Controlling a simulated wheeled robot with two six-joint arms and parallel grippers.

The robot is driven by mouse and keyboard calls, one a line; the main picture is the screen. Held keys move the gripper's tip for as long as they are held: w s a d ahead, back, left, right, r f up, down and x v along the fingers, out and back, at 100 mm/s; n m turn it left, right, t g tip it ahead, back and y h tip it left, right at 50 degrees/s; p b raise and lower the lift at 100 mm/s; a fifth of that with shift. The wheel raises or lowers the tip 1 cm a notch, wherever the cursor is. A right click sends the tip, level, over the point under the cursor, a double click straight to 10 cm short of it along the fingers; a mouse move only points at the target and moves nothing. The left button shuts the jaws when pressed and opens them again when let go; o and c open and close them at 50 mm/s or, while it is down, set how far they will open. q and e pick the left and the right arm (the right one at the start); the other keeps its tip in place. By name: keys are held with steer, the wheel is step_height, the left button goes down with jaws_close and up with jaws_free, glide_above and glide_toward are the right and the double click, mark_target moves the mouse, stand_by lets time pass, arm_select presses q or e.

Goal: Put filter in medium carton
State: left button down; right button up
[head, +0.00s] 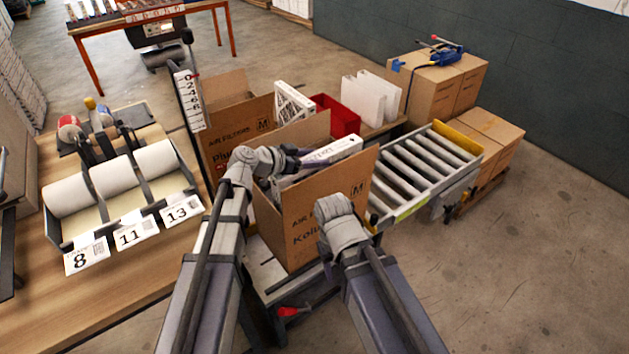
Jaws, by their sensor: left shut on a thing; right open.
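A filter with a white printed edge (334,150) is tilted in the mouth of the front open carton (312,222), which is marked M. My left gripper (290,162) is shut on the filter at its left end; its fingertips are partly hidden. The filter's lower part is hidden by the carton's front wall. My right gripper (340,228) is open and empty at the outside of the front wall, its fingers hard to make out.
A roller conveyor (425,168) lies right of the front carton. A red bin (336,116) and white panels (371,97) stand behind. Closed boxes (435,92) with a blue tool are at the back right. Paper rolls (112,177) and number cards occupy the left table.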

arm_select(q)
steer(key=shift+f, duration=0.15)
step_height(320, 180, down, 4)
steer(key=b, duration=0.4)
steer(key=shift+f, duration=0.1)
steer(key=shift+f+b, duration=0.65)
steer(key=shift+c, duration=1.1)
jaws_free()
steer(key=shift+r+p, duration=0.5)
steer(key=shift+r, duration=0.05)
steer(key=p, duration=0.5)
glide_toward(315, 170)
steer(key=shift+w+a+f, duration=0.75)
steer(key=shift+a, duration=0.1)
